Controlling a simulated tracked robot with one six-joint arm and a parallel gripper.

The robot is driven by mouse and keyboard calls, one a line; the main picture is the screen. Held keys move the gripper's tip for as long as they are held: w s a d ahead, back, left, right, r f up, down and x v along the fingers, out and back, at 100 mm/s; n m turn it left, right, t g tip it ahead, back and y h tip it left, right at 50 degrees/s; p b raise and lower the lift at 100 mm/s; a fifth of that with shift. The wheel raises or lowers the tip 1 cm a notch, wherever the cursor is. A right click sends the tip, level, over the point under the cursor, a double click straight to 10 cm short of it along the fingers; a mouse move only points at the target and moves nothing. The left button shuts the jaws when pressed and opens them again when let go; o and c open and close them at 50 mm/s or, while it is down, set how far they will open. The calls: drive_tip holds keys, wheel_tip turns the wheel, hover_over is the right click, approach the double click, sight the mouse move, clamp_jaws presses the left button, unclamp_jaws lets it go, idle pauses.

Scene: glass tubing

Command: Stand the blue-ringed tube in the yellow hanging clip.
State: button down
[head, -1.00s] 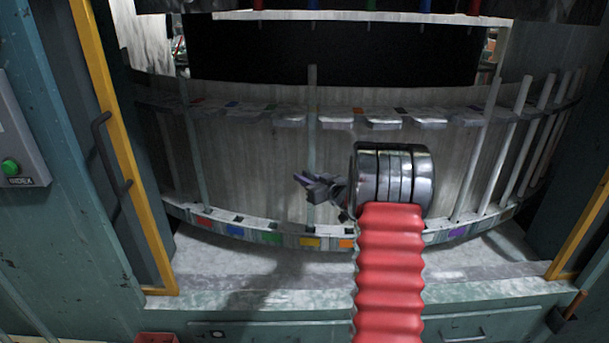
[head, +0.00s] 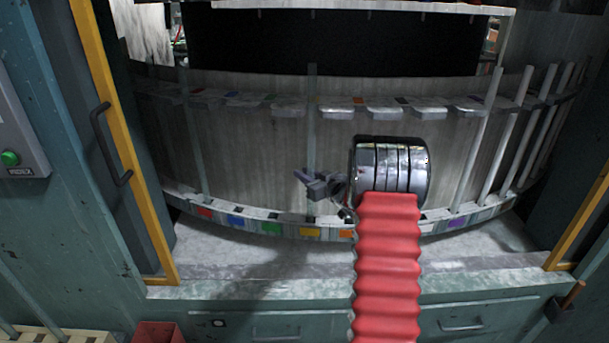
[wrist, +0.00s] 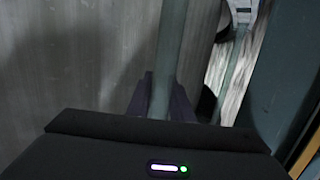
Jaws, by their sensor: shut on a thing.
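My gripper (head: 304,182) is shut on a pale grey-green glass tube (head: 312,110), which is upright in front of the curved rack. In the wrist view the tube (wrist: 172,40) runs between the two dark fingers (wrist: 160,100). No blue ring can be made out on it. A yellow patch (head: 310,232) marks the rack's lower rail, just below the tube's lower part. The matching place on the upper rail is behind the tube, so I cannot tell whether the tube touches a clip.
The rack's lower rail also carries red (head: 205,212), blue (head: 236,220), green (head: 271,228), orange (head: 345,234) and purple (head: 456,223) patches. Other tubes stand at left (head: 195,140) and right (head: 476,145). A yellow-edged frame (head: 125,150) with a handle is at left.

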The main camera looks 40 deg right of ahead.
drive_tip(key=c, duration=1.5)
unclamp_jaws()
drive_tip(key=shift+s, duration=0.15)
drive_tip(key=s, duration=0.4)
drive_tip(key=s+r, duration=0.1)
drive_tip(key=s, duration=0.4)
drive_tip(key=s+r, duration=0.1)
drive_tip(key=s, duration=0.3)
drive_tip(key=shift+s, duration=0.2)
